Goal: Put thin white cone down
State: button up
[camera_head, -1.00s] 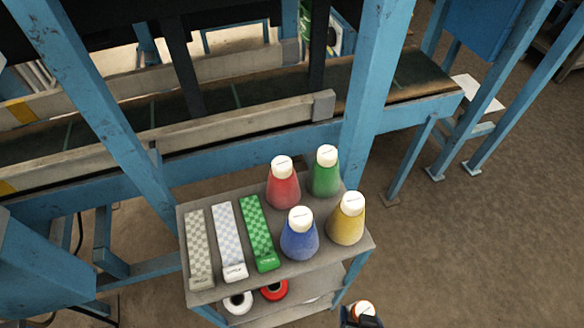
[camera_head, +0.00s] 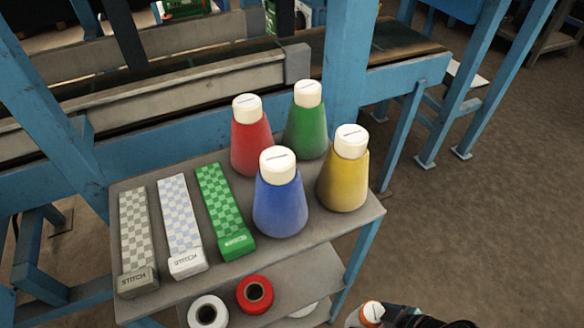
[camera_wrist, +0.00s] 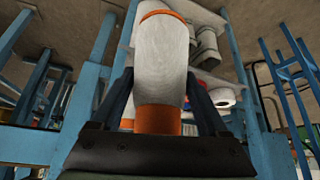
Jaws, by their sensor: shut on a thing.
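The thin white cone (camera_wrist: 160,65) has orange bands at both ends and fills the middle of the wrist view. My gripper (camera_wrist: 162,97) is shut on it, with one dark finger on each side. In the head view the cone (camera_head: 362,316) shows only its top with an orange and white tip at the bottom edge. Part of my gripper (camera_head: 425,318) is beside it there; its fingertips are cut off. The cone is in front of the shelf cart, apart from it in the picture.
The grey cart's top shelf (camera_head: 300,238) holds red (camera_head: 251,145), green (camera_head: 306,130), blue (camera_head: 279,205) and yellow (camera_head: 343,180) cones, plus three checkered boxes (camera_head: 182,225). White (camera_head: 207,312) and red (camera_head: 255,293) spools sit on the lower shelf. A blue-framed conveyor (camera_head: 180,140) stands behind.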

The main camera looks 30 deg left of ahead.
jog(key=w+a, duration=0.1)
jog(key=a, duration=0.4)
jog(key=w+a+b, duration=0.1)
jog(key=w+a, duration=0.1)
jog(key=a, duration=0.4)
jog(key=w+a+b, duration=0.1)
jog(key=w+a, duration=0.1)
jog(key=a, duration=0.4)
jog(key=shift+w+f, duration=0.1)
jog(key=shift+w, duration=0.15)
jog(key=shift+a+f+b, duration=0.1)
jog(key=shift+f+b, duration=0.75)
jog(key=shift+f, duration=0.85)
jog(key=shift+f, duration=0.15)
jog(key=o, duration=1.3)
